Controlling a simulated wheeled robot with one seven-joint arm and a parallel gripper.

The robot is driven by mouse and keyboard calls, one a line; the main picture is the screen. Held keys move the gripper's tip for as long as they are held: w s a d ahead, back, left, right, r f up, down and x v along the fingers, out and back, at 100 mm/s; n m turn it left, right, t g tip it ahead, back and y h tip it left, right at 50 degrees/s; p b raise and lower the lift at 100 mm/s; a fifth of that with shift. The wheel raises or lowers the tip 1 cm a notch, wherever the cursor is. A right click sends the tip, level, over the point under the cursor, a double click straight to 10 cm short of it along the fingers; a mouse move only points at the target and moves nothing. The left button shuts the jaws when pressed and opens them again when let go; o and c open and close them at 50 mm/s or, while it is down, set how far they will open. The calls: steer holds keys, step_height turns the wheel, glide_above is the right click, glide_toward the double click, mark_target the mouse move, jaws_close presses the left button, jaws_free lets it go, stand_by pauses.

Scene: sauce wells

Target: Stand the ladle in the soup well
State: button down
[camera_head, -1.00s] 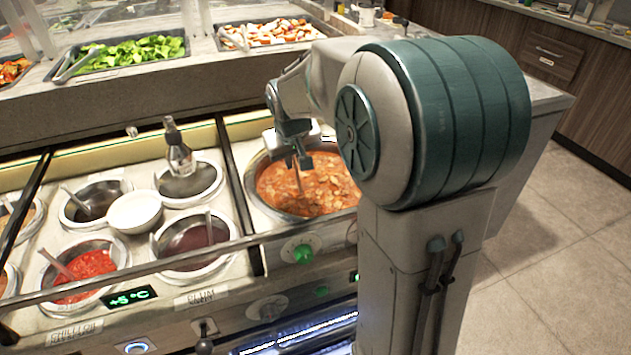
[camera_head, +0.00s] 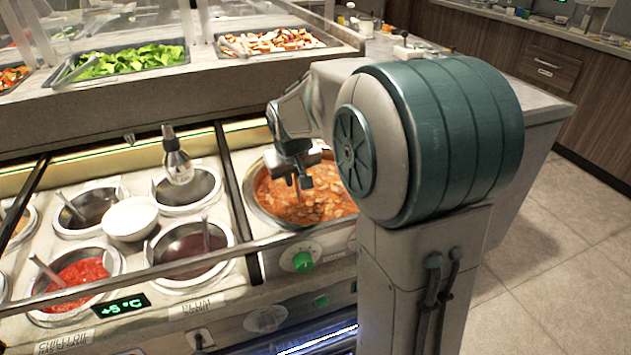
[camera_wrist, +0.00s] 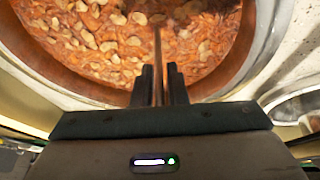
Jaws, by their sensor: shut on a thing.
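The soup well (camera_head: 262,203) is a round metal well of orange-red soup with pale pieces, right of the sauce wells in the head view. In the wrist view its rim (camera_wrist: 262,50) curves around the soup. My gripper (camera_head: 300,183) is over the soup. In the wrist view my gripper (camera_wrist: 158,84) is shut on the ladle's thin brownish handle (camera_wrist: 157,48), which runs from between the fingers toward the soup. The handle also shows in the head view (camera_head: 298,193), pointing down. The ladle's bowl is not visible, and whether it is under the soup I cannot tell.
Several sauce wells lie to the left, one with red sauce (camera_head: 78,272). A white bowl (camera_head: 130,218) sits among them and a bottle (camera_head: 177,160) stands in another. A rail (camera_head: 150,272) crosses the counter's front. Salad trays (camera_head: 130,60) are behind.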

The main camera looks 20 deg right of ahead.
steer(key=c, duration=0.7)
jaws_free()
steer(key=shift+f, duration=0.1)
steer(key=shift+r+p, duration=3.45)
steer(key=shift+r, duration=1.1)
